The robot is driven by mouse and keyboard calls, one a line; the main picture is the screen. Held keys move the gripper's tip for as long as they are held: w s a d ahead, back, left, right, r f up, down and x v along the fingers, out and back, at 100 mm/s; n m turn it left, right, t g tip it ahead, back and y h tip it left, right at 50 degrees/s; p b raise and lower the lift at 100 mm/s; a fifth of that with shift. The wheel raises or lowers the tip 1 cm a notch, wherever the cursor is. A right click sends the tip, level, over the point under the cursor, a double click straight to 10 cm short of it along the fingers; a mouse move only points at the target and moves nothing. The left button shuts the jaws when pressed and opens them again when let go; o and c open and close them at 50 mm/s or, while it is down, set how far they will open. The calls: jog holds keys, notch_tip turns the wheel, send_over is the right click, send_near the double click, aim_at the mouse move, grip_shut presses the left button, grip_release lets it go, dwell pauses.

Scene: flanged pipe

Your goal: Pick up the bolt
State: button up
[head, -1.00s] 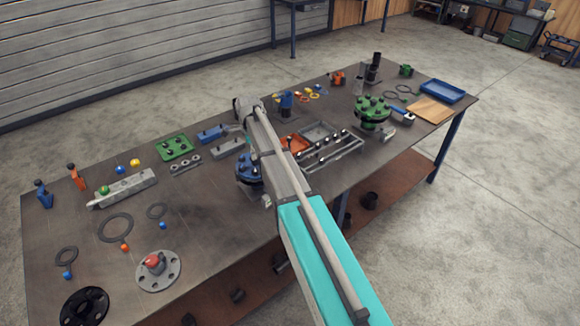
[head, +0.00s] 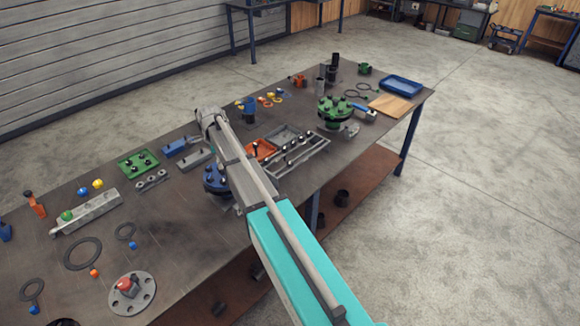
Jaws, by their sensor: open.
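Several dark-headed bolts stand in a row on a grey rack (head: 298,163) right of my arm. More dark bolts sit on a green plate (head: 138,163) left of my arm, and a few lie in a small grey holder (head: 152,181) in front of it. I cannot tell which bolt is meant. A blue flange (head: 213,181) is partly covered by my arm. A green flange (head: 334,112) with dark bolts stands further right. My arm reaches over the table, its far joint above the area near the blue blocks. My gripper's fingers are hidden behind the arm.
An orange bin (head: 261,150) and a grey bin (head: 284,137) stand behind the rack. A grey bar (head: 90,211), black rings (head: 83,254) and a grey flange with a red part (head: 131,293) lie front left. A blue tray (head: 401,85) and wooden board (head: 388,106) are far right.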

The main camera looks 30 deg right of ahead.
dwell(0.4)
jog(key=s+f+n+b, duration=0.3)
jog(key=s+n, duration=0.7)
jog(key=s, duration=0.4)
jog(key=s+f+n+b, duration=0.4)
jog(key=s+n, duration=0.6)
jog(key=s, duration=0.5)
jog(key=shift+s+a, duration=0.15)
jog(key=shift+a, duration=0.2)
